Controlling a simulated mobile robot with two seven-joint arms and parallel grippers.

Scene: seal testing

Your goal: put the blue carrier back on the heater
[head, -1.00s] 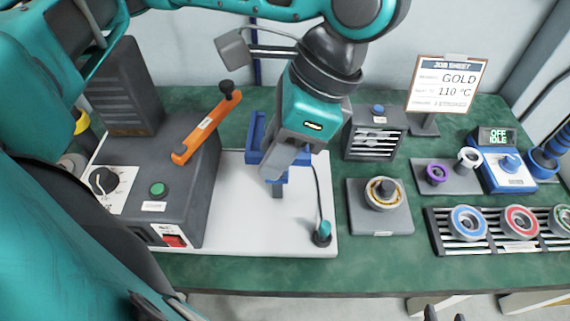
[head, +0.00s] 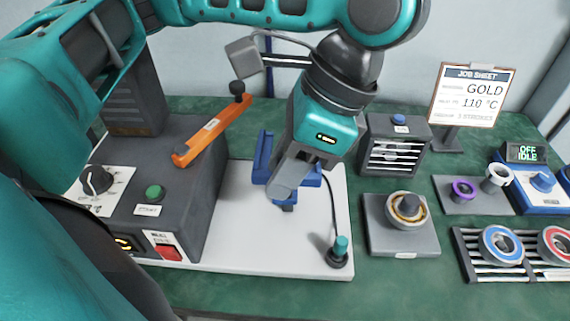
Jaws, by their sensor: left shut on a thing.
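My left gripper (head: 290,185) reaches down over the white base plate, its grey fingers shut at a blue piece. This blue piece (head: 263,158), which I take for the blue carrier, has upright and crosswise parts showing around the fingers. Part of it is hidden behind the gripper. Whether it touches the plate below I cannot tell. No unit carries a readable heater label. A blue unit (head: 541,200) at the right has a display reading OFF IDLE. A grey pad (head: 378,241) bears a gold-coloured ring (head: 407,211). My right gripper is not in view.
A grey machine (head: 205,190) with an orange lever (head: 212,131) stands left of the white plate (head: 240,255). A teal-topped plug (head: 340,245) stands at its front right. A vented box (head: 395,148), a job sheet (head: 473,95) and a ring rack (head: 475,262) are further right.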

